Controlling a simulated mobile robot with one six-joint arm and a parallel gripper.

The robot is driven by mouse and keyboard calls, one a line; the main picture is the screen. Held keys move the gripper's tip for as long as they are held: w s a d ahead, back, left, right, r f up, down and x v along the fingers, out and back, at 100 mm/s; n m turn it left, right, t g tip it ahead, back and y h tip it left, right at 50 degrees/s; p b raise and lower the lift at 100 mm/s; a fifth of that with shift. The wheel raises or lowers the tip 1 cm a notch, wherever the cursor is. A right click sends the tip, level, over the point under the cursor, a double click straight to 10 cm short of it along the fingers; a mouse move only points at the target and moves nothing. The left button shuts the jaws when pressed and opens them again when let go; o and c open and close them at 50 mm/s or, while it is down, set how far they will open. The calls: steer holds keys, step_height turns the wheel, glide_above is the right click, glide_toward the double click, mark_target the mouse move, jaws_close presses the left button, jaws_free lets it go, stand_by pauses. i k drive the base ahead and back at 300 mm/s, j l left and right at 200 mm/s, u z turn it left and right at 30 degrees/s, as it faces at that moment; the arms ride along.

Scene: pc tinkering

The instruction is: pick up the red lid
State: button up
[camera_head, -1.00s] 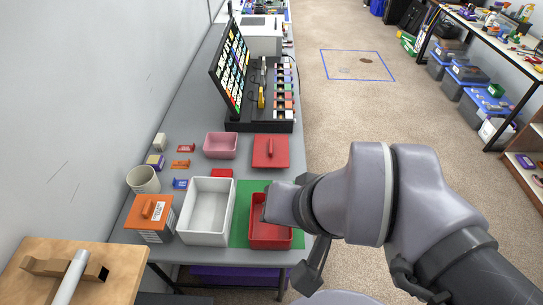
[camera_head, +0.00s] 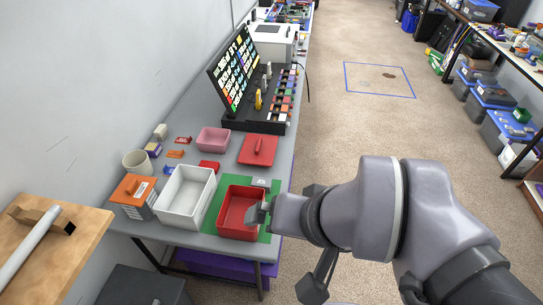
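The red lid (camera_head: 258,150) lies flat on the grey table, with a raised bar handle on top. It is behind the open red box (camera_head: 233,230), which stands on a green mat (camera_head: 212,213). My gripper (camera_head: 259,198) is over the right side of the red box, nearer to me than the lid and apart from it. Its two grey fingertips show spread apart with nothing visible between them. My wrist hides part of the mat's right side.
A white bin (camera_head: 186,197) stands left of the red box. A pink bin (camera_head: 213,139) is left of the lid, and a small red block (camera_head: 208,165) lies in front of it. A black rack (camera_head: 250,127) with a tilted panel stands behind the lid.

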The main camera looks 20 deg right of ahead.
mark_target(257, 150)
steer(key=i+l+u, duration=0.15)
steer(key=l, duration=0.3)
steer(key=i+l+u, duration=0.1)
steer(key=l, duration=0.4)
steer(key=i+l+u, duration=0.15)
steer(key=l, duration=0.35)
steer(key=i+l+u, duration=0.1)
steer(key=l, duration=0.4)
steer(key=i+l+u, duration=0.15)
steer(key=l, duration=0.35)
steer(key=i+l+u, duration=0.15)
steer(key=i, duration=0.25)
steer(key=i+l+u, duration=0.15)
steer(key=i, duration=0.25)
steer(key=i+l+u, duration=0.2)
steer(key=i+l, duration=0.15)
